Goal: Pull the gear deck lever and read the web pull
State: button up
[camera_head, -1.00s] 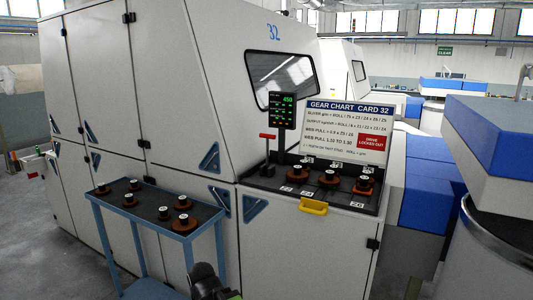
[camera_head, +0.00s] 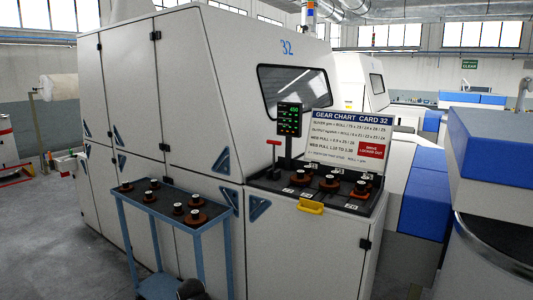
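The gear deck (camera_head: 262,187) is a black tray on top of the white cabinet of card 32. Several dark and brown gears (camera_head: 329,182) sit on it, with numbered labels along the front. The lever (camera_head: 275,142) has a red crossbar and stands upright at the deck's back left. The display (camera_head: 289,120) beside it reads what looks like 450 in green, with smaller lines too small to read. The gear chart sign (camera_head: 348,134) stands behind the gears and shows a red "drive locked out" box. Only a dark piece of my arm shows at the bottom edge; no gripper fingers are visible.
A blue trolley (camera_head: 172,222) with several gears stands in front of the machine, left of the deck. A yellow handle (camera_head: 310,207) juts from the cabinet front. A large can (camera_head: 490,255) and a blue and white machine stand at right. Floor at left is open.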

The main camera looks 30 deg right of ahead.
aim_at(273, 142)
jog(key=u, duration=0.3)
jog(key=k, duration=0.9)
jog(key=u, duration=0.1)
jog(key=i, duration=2.55)
jog(key=z, duration=0.2)
